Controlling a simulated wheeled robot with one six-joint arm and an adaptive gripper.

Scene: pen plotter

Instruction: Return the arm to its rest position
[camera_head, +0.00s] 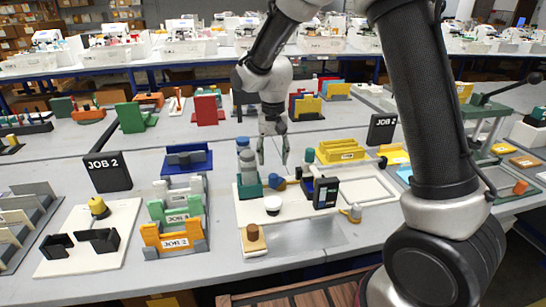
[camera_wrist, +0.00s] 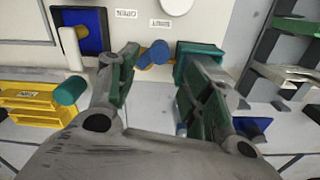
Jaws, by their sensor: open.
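My arm reaches over the grey table from the right in the head view. My gripper (camera_head: 273,155) hangs pointing down above the white plotter board (camera_head: 251,213), near its back edge. In the wrist view my gripper (camera_wrist: 150,75) has its two green-grey fingers spread wide apart, with nothing between them. A blue cylinder (camera_wrist: 153,54) lies beyond the fingertips, and it also shows in the head view (camera_head: 277,182). A teal holder (camera_wrist: 198,50) is partly hidden behind the right finger. Whether the fingers touch anything is hard to tell, but they look clear.
JOB 2 signs (camera_head: 107,172) and orange, green and blue holders (camera_head: 174,239) are at left. A back table holds white bins.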

